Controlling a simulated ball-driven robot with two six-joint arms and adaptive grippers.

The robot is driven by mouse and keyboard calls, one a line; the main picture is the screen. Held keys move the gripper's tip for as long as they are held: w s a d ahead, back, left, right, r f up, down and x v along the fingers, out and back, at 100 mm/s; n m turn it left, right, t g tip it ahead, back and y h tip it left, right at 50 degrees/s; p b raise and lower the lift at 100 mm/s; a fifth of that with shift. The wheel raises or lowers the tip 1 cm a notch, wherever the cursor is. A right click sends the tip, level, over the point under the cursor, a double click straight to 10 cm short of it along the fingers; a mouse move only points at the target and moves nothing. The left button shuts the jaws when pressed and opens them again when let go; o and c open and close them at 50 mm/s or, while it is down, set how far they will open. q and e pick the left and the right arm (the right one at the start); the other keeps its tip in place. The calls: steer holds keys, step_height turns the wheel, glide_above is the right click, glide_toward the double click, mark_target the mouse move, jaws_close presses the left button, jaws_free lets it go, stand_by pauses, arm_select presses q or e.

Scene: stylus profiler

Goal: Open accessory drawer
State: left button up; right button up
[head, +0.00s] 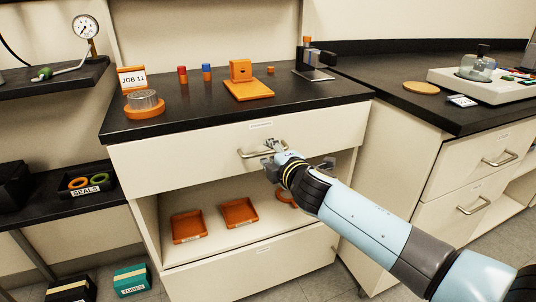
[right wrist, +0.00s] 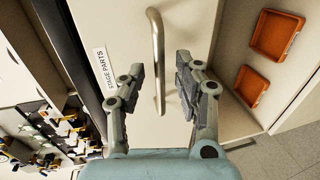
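The wide top drawer (head: 190,160) of the middle cabinet appears shut below the black counter. In the right wrist view its front (right wrist: 115,30) has a label reading "STAGE PARTS"; no label reading "accessory" is legible. Its metal bar handle (head: 247,154) also shows in the right wrist view (right wrist: 155,35). My right gripper (head: 270,150) is at the handle. In the right wrist view its fingers (right wrist: 161,72) are spread, with the handle bar between them in the picture. A gap shows on both sides, and I see no clear contact. My left gripper is not in view.
An open shelf below holds orange trays (head: 188,227). A lower drawer front (head: 250,275) is beneath it. The counter (head: 330,92) carries an orange stand (head: 242,72) and small parts. Right-hand drawers (head: 480,160) have their own handles. Bins (head: 132,280) stand at lower left.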

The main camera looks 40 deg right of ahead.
steer(key=shift+w+d+f, duration=0.15)
steer(key=shift+w, duration=0.55)
jaws_close()
